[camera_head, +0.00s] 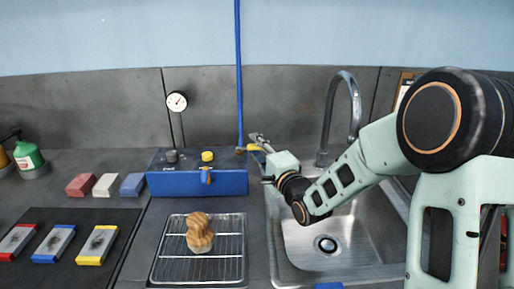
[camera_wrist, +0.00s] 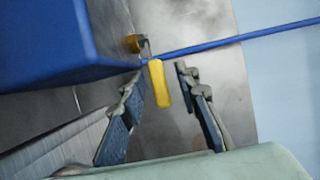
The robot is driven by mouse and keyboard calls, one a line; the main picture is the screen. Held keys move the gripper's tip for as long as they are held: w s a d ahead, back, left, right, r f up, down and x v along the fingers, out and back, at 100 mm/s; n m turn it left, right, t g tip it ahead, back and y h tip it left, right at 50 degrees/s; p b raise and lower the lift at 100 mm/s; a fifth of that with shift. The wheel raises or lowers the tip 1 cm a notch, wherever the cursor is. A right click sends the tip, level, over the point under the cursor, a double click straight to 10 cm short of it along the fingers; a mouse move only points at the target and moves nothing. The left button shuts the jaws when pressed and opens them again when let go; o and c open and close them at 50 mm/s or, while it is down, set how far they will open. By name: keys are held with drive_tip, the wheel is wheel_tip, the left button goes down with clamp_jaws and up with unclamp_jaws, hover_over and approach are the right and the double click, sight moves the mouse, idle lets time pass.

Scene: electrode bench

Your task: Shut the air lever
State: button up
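The air lever (camera_wrist: 158,86) is a yellow handle beside a brass fitting (camera_wrist: 135,43), where the blue hose (camera_wrist: 215,43) meets the blue box (camera_wrist: 45,40). In the head view the lever (camera_head: 256,148) is small and partly hidden by my gripper (camera_head: 258,140), at the right end of the box (camera_head: 197,184). In the wrist view my gripper (camera_wrist: 158,80) is open, with one finger on each side of the handle. The left finger is close to the handle; I cannot tell whether it touches. A gap shows between the handle and the right finger.
A sink (camera_head: 345,262) with a tall faucet (camera_head: 350,105) lies right of the box, under my arm. A wire rack (camera_head: 170,262) with a brown lumpy object (camera_head: 200,234) stands in front. Several coloured blocks (camera_head: 106,184) sit left. A gauge (camera_head: 177,101) rises behind.

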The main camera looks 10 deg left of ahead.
drive_tip(key=shift+c, duration=0.3)
clamp_jaws()
drive_tip(key=shift+b, duration=0.3)
drive_tip(key=m+t+h+b, duration=0.1)
drive_tip(key=h+b, duration=0.1)
drive_tip(key=s+m+t+h+b, duration=0.1)
drive_tip(key=m+h+b, duration=0.1)
drive_tip(key=shift+s, duration=0.15)
drive_tip(key=shift+s+r+m+t+h+b, duration=0.15)
drive_tip(key=shift+s+m+t+h+b, duration=0.15)
drive_tip(key=shift+m+t+h+b, duration=0.55)
drive_tip(key=shift+d+g+h, duration=0.1)
drive_tip(key=shift+g+h, duration=0.25)
drive_tip(key=shift+o, duration=0.3)
unclamp_jaws()
